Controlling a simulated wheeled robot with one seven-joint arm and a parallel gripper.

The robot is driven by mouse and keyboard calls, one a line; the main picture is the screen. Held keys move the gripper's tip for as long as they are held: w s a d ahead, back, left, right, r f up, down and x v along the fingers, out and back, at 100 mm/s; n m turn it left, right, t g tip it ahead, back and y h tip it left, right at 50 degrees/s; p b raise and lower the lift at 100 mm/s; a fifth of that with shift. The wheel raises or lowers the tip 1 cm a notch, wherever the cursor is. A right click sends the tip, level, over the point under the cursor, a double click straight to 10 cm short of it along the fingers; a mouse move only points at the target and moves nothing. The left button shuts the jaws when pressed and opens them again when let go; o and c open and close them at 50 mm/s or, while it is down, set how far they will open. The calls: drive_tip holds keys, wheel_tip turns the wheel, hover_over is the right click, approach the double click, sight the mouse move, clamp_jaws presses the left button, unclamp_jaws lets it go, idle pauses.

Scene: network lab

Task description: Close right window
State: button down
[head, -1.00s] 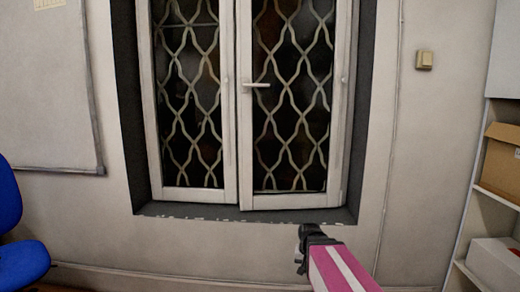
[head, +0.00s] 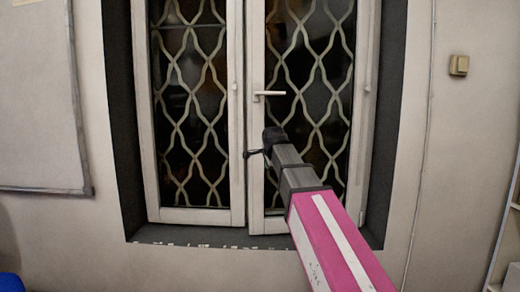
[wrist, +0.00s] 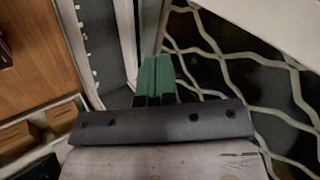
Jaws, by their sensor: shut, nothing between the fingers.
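The right window (head: 257,195) is a white-framed sash with a pale handle (head: 268,93) on its left side. Its lower edge sits slightly out of line with the left window (head: 195,215), so it looks a little ajar. The gap's size is hard to tell. My gripper (head: 247,154) is in front of the right window's left frame, below the handle, with its tips by the seam between the sashes. Contact cannot be told. In the wrist view its green fingers (wrist: 155,78) are together and empty, beside a white frame, with the grille to the right.
A dark recess (head: 122,130) surrounds the window, with a worn sill (head: 190,237) below. A pale wavy grille (head: 215,75) shows through the panes. A whiteboard (head: 40,100) hangs at left and a switch (head: 459,65) at right. Cardboard boxes (wrist: 20,130) show in the wrist view.

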sight(260, 147)
drive_tip(key=a+r+m+t, duration=0.2)
drive_tip(key=a+r+m, duration=0.1)
drive_tip(key=r, duration=0.9)
drive_tip(key=x, duration=0.7)
drive_tip(key=a+r+x, duration=0.1)
drive_tip(key=x, duration=0.3)
drive_tip(key=shift+w+f, duration=0.3)
drive_tip(key=shift+w, duration=1)
